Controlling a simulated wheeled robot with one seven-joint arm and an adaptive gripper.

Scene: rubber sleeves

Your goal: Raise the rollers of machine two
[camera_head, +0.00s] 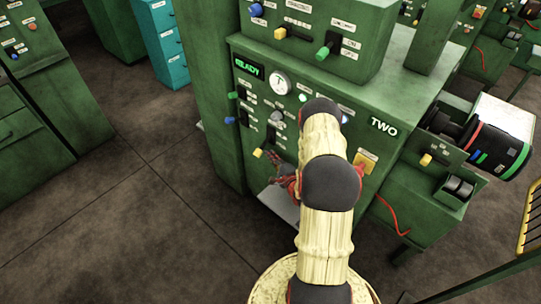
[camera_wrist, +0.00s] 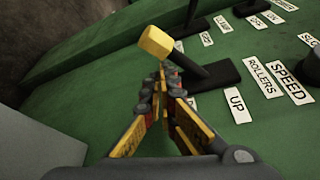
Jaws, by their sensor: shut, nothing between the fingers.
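Machine two is a green cabinet with a "TWO" label (camera_head: 383,125) and a lit "READY" display (camera_head: 249,69). A yellow-tipped lever (camera_wrist: 155,43) with a dark shaft stands out from its front panel in the wrist view, beside labels reading "ROLLERS" (camera_wrist: 262,78) and "UP" (camera_wrist: 237,105). The yellow tip (camera_head: 257,153) also shows low on the panel in the head view. My gripper (camera_wrist: 162,84) is shut and empty, its fingertips close below the yellow tip; I cannot tell whether they touch it. In the head view my arm hides part of the panel.
A "SPEED" label (camera_wrist: 288,82) lies right of the rollers label. A dark roller unit (camera_head: 485,140) juts out at the right. Open floor (camera_head: 120,215) lies at the left.

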